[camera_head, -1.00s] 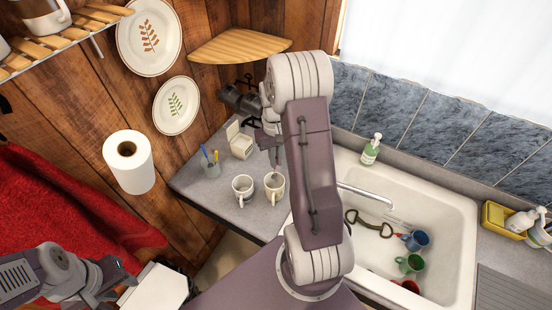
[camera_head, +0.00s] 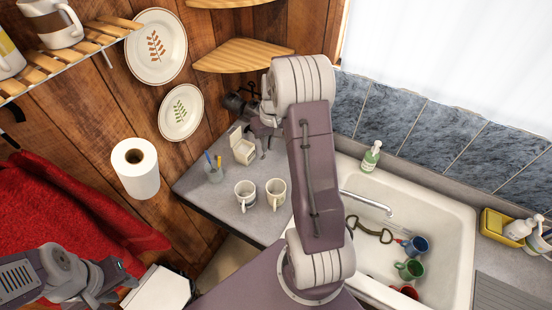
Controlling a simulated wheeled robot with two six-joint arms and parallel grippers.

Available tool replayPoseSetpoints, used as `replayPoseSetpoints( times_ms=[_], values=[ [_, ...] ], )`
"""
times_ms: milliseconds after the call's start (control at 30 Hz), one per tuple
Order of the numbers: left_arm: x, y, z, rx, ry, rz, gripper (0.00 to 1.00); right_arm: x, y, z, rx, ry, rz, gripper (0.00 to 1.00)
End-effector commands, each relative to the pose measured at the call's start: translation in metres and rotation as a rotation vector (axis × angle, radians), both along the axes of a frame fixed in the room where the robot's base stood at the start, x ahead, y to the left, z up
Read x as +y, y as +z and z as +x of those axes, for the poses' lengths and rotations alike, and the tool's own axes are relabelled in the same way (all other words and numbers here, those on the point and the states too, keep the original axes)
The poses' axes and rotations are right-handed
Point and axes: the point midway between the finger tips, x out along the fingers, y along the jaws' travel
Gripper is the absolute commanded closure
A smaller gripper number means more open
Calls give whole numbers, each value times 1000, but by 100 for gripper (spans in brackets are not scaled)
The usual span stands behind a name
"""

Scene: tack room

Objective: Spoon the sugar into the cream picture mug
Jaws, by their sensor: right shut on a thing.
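Two mugs stand side by side on the grey counter: a whiter mug with a picture (camera_head: 245,196) on the left and a cream mug (camera_head: 276,193) on the right. A small cream box with its lid up (camera_head: 243,149), likely the sugar box, stands behind them. My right gripper (camera_head: 264,132) is beside the box on its right, partly hidden by my arm. It is shut on a thin spoon (camera_head: 263,151), which hangs down above the counter. My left gripper (camera_head: 118,282) is at the lower left, far from the mugs; its jaws are unclear.
A glass cup with pens (camera_head: 214,170) stands left of the box. A paper towel roll (camera_head: 136,170) hangs on the wall. The sink (camera_head: 452,215) on the right holds several mugs. A soap bottle (camera_head: 371,157) stands behind it. A corner shelf (camera_head: 240,55) is above.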

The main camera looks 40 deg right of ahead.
Motion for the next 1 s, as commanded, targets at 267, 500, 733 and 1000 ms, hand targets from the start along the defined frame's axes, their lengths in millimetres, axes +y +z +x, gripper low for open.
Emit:
replayPoseSetpoints(
  times_ms=[267,500,733,1000],
  values=[
    [0,-40,0,0,0,0,64,-11,-10,88,-130,-18,-6,100],
    [0,-82,0,1,0,0,64,-10,-34,136,-257,-42,-14,100],
    [0,-90,0,0,0,0,64,-5,-47,137,-353,-33,-17,100],
    [0,-92,0,0,0,0,64,-5,-51,137,-378,-32,-20,100]
  ],
)
